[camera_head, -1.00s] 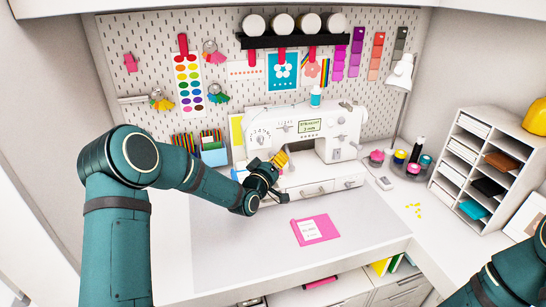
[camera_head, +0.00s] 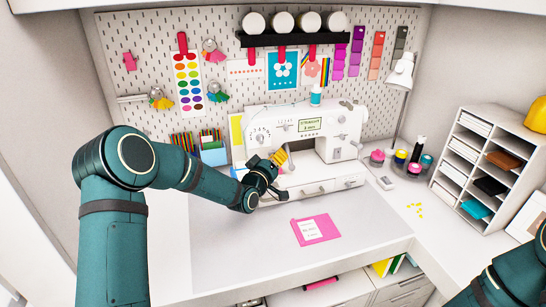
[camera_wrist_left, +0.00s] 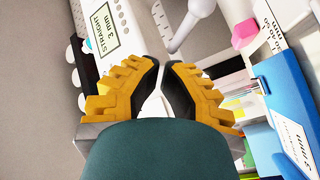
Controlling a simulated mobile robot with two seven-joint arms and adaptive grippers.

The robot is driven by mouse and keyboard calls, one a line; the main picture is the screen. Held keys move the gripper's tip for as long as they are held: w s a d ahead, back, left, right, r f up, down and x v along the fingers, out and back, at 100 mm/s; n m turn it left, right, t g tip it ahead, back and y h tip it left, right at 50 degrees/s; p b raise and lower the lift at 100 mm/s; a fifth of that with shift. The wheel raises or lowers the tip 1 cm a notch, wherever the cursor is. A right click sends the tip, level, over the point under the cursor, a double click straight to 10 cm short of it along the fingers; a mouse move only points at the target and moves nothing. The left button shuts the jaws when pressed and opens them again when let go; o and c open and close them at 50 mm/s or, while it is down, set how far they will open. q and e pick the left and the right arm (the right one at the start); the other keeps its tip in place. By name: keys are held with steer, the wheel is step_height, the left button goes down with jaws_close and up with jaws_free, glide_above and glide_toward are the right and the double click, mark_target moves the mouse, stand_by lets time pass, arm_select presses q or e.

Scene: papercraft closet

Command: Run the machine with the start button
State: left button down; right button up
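The white sewing machine (camera_head: 345,120) stands at the back of the desk, with a dial (camera_head: 262,135) on its left part and a lit display (camera_head: 310,125) on its front. In the left wrist view the display (camera_wrist_left: 103,33) reads "STRAIGHT 3 mm". My left gripper (camera_head: 282,156) is in front of the machine's middle, its yellow fingers pointing up toward it. In the left wrist view the fingertips (camera_wrist_left: 162,64) are almost together with nothing seen between them. I cannot make out the start button or whether the fingers touch the machine. My right gripper is out of view.
A pink card (camera_head: 316,230) lies on the desk before the machine. Thread spools (camera_head: 400,157) and a white lamp (camera_head: 402,70) stand to its right, beside a white shelf organizer (camera_head: 485,165). A blue pencil holder (camera_head: 214,156) stands to its left. The front desk area is mostly clear.

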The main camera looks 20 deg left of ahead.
arm_select(q)
steer(key=shift+s+d, duration=0.1)
steer(key=shift+s, duration=0.1)
steer(key=s+d+b, duration=0.2)
steer(key=s+d, duration=0.1)
steer(key=s, duration=0.2)
steer(key=shift+d+b, duration=0.2)
steer(key=shift+b, duration=0.1)
stand_by(0.3)
stand_by(0.6)
